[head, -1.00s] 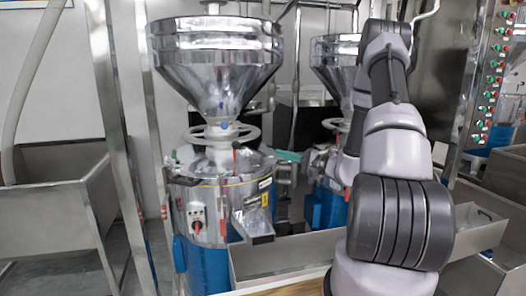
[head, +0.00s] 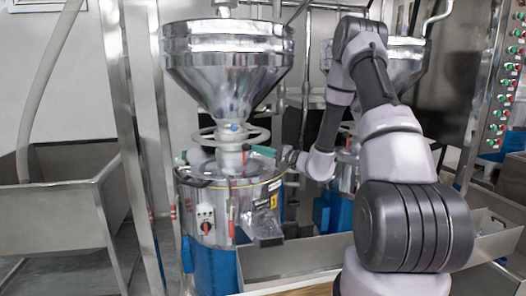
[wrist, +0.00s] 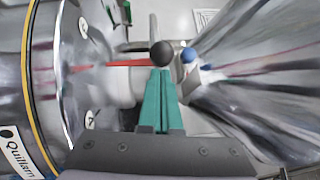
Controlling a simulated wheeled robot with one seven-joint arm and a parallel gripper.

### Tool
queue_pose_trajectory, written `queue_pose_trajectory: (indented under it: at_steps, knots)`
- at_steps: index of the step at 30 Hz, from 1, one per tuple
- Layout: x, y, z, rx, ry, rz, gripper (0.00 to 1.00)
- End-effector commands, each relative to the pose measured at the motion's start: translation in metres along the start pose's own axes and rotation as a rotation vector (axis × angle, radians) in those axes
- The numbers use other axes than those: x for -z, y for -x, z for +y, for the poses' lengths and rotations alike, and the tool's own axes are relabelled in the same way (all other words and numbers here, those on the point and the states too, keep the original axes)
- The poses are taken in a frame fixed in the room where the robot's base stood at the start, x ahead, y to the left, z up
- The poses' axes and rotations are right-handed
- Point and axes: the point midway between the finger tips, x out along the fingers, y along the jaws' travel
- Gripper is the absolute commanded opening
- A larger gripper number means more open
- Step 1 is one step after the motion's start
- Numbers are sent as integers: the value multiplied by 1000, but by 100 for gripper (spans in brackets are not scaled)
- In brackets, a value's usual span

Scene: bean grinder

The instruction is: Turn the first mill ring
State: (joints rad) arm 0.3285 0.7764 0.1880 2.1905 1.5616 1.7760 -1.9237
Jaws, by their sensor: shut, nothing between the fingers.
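The nearer mill on the left has a steel hopper (head: 228,70), a blue and steel body (head: 212,262) and a pale ring (head: 205,137) around the neck below the hopper. My gripper (head: 256,149), with teal fingers, reaches in from the right, just below the ring's right side. In the wrist view its fingers (wrist: 160,90) are shut and empty, pointing at a black ball knob (wrist: 161,54) with a red rod (wrist: 122,63) beside it. I cannot tell whether the fingers touch the knob or the ring. The ring is not clearly seen in the wrist view.
A second mill's hopper (head: 407,62) stands behind my arm. A steel trough (head: 290,258) runs in front. A steel bin (head: 65,215) is at the left, and a panel of buttons (head: 508,90) at the right. Steel posts stand left of the mill.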

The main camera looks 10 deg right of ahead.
Motion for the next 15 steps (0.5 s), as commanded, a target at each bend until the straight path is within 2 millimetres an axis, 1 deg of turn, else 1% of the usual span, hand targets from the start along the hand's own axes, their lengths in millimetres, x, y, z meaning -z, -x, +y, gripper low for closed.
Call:
queue_pose_trajectory:
  at_steps: [7,15]
  knots:
    - [-2,-1,0,0,0,-1,0]
    - [-32,-20,6,-1,-1,-4,0]
